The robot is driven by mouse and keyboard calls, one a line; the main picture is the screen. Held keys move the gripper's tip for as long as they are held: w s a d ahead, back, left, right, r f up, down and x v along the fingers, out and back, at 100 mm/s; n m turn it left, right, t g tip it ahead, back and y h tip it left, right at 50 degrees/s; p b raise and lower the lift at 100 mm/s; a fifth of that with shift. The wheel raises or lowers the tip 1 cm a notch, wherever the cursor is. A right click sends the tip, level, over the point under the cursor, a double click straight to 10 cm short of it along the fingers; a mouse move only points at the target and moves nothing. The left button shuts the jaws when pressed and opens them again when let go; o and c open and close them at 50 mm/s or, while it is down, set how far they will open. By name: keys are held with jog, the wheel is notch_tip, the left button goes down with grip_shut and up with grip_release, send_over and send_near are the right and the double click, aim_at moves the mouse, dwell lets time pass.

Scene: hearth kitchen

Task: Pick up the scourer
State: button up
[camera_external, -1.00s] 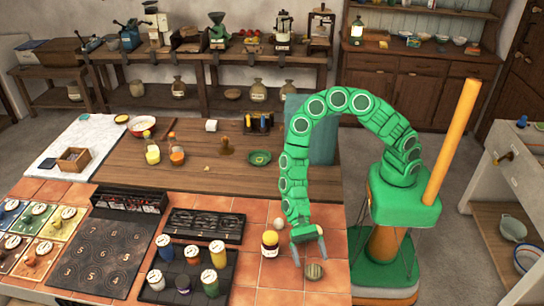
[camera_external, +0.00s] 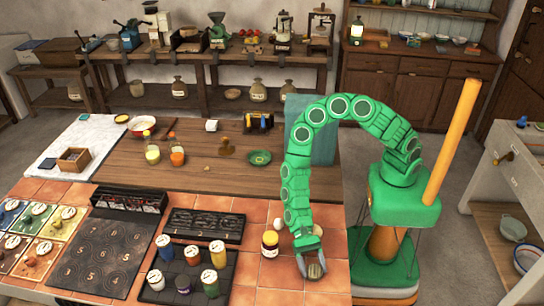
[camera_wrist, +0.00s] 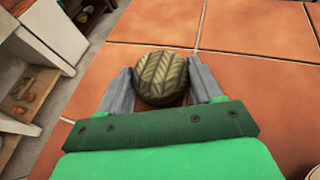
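The scourer (camera_external: 316,270) is a round, olive-brown thing with a woven herringbone surface. It lies on the orange tiled counter near its right front edge. In the wrist view the scourer (camera_wrist: 161,78) sits between my two grey fingers. My gripper (camera_external: 311,268) points down over it in the external view, one finger on each side. In the wrist view my gripper (camera_wrist: 160,88) has its fingers spread about the scourer's width apart. The fingers are very close to its sides; whether they touch it I cannot tell.
A jar with a dark yellow body (camera_external: 270,244) stands just left of my gripper, with a white egg-like thing (camera_external: 278,224) behind it. A black tray (camera_external: 228,262) with several jars is further left. The counter's right edge is close by.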

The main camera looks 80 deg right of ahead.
jog(key=c, duration=0.4)
jog(key=shift+o, duration=0.2)
jog(key=shift+r, duration=0.15)
jog(key=shift+r, duration=0.55)
jog(key=s+d+r, duration=0.9)
jog(key=d+r, duration=0.1)
jog(key=r, duration=0.1)
jog(key=shift+s+d+r, duration=0.15)
jog(key=shift+d+r, duration=0.05)
jog(key=shift+r, duration=0.1)
